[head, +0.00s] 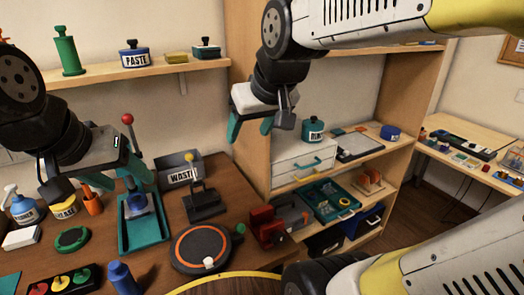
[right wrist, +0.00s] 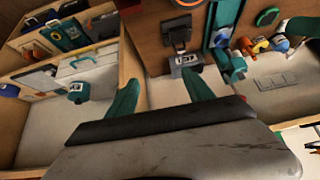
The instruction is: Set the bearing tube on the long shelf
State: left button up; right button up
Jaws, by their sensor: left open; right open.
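No label marks the bearing tube. A blue upright cylinder (head: 121,278) stands at the bench's front edge, and a blue round piece (head: 137,203) sits in the teal press tray (head: 128,243); I cannot tell whether either is the tube. The long shelf (head: 130,74) on the left wall holds a green spool-shaped piece (head: 67,52), a PASTE jar (head: 134,55), a yellow block and a small teal-and-black item. My left gripper (head: 120,182) is open over the bench behind the press tray. My right gripper (head: 250,130) is open and empty, raised before the shelf unit; its fingers also show in the right wrist view (right wrist: 160,88).
A WASTE bin (head: 181,174), a black lever stand (head: 203,200) and a round turntable (head: 200,247) crowd the bench. Bottles and a GREASE pot (head: 62,211) stand at left. The shelf unit (head: 250,60) rises at right. The long shelf's left part has bare room.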

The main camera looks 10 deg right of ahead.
jog(key=s+d+f+m, duration=0.2)
jog(key=s+d+f, duration=0.1)
jog(key=s, duration=0.3)
jog(key=shift+s+d+f+g, duration=0.15)
jog(key=shift+d+f+g, duration=0.15)
jog(key=shift+d+f, duration=0.1)
dwell(0.6)
